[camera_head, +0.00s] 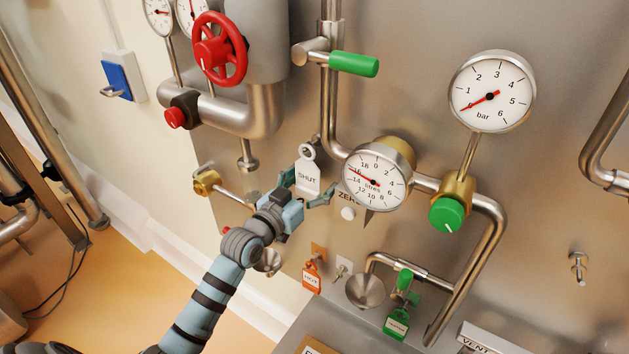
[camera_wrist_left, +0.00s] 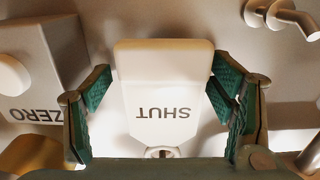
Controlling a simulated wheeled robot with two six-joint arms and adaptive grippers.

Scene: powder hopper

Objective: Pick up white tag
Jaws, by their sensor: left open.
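The white tag (camera_head: 307,178) reads "SHUT" and hangs by its ring from a small peg on the steel panel. In the left wrist view the tag (camera_wrist_left: 165,85) appears upside down, with its ring end at the bottom. My left gripper (camera_head: 305,197) is at the tag. Its green-padded fingers (camera_wrist_left: 164,92) are open, one on each side of the tag, with a visible gap on the left and a smaller one on the right. My right gripper is in neither view.
The litres gauge (camera_head: 375,178) is just right of the tag, with a ZERO label and white knob (camera_head: 348,213) below. A brass-ended pipe (camera_head: 207,182) is to the left.

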